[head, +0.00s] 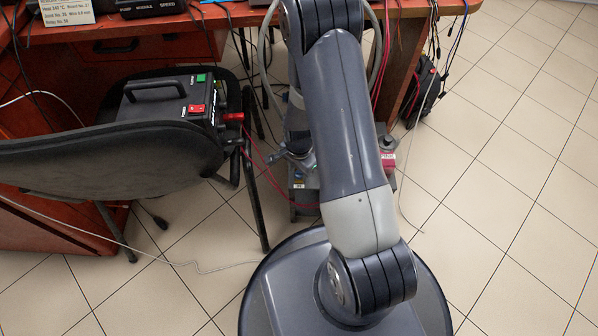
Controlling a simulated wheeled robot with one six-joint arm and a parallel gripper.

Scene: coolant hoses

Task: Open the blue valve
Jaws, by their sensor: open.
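A low grey unit (304,208) stands on the floor, mostly hidden behind my arm. On its left part a small blue patch (298,175), likely the blue valve, shows above a pale label. A red part (388,161) with a grey knob above it shows on the right. My gripper (291,158) is partly visible left of my upper arm, close to the blue part. It is open. My arm hides part of it, and I cannot tell whether it touches the valve or how far the valve is turned.
A dark chair (110,155) stands at left with a black box (170,103) on it. Red cables run from the box toward the grey unit. A reddish-brown desk (110,55) is behind, with hanging cables. The tiled floor (500,190) at right is mostly clear.

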